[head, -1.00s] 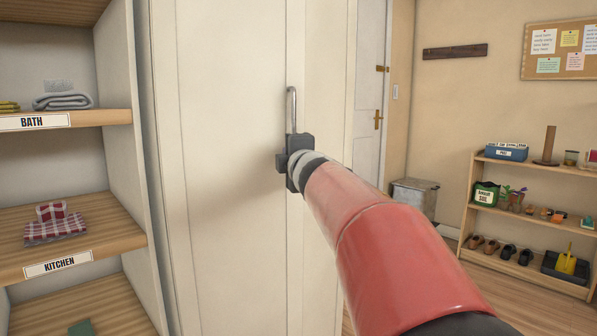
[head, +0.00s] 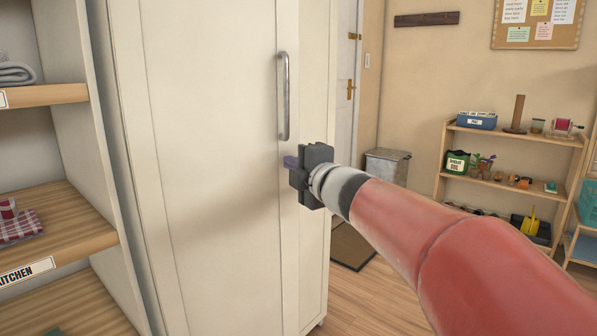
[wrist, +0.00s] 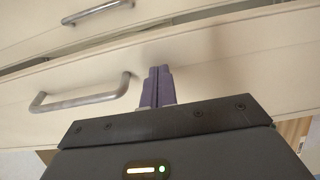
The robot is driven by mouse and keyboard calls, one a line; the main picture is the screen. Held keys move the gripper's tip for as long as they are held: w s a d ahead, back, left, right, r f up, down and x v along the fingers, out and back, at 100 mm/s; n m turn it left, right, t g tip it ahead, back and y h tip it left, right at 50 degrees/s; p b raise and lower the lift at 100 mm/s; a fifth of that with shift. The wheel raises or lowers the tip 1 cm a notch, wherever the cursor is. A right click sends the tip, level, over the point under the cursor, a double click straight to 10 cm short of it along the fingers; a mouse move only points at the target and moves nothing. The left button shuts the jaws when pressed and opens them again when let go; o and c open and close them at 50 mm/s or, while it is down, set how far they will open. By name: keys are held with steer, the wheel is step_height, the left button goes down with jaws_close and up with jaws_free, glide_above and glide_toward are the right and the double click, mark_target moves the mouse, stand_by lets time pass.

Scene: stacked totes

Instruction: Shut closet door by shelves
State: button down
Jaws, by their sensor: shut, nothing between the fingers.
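The cream closet door (head: 215,170) stands just right of the shelves, upright, with a grey bar handle (head: 284,95) near its right edge. In the wrist view the same handle (wrist: 80,97) lies left of my fingers, and a second bar handle (wrist: 95,12) shows on a panel beyond a dark seam. My gripper (head: 289,162) is below the handle at the door's right edge. Its purple fingers (wrist: 157,85) are shut together and empty, apart from the handle. The fingertips are at the door's face; I cannot tell whether they touch it.
Open wooden shelves (head: 62,235) with folded cloths stand close on the left. At the back right are a low shelf unit (head: 516,183), a metal bin (head: 386,166) and a dark mat (head: 352,246). Wooden floor is clear at the lower right.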

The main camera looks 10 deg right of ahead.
mark_target(277, 156)
steer(key=x, duration=0.7)
steer(key=shift+a, duration=0.1)
steer(key=shift+w, duration=0.25)
steer(key=p+x, duration=0.2)
steer(key=x, duration=0.7)
steer(key=shift+a+r, duration=0.25)
steer(key=shift+a, duration=0.1)
steer(key=shift+w+a, duration=0.1)
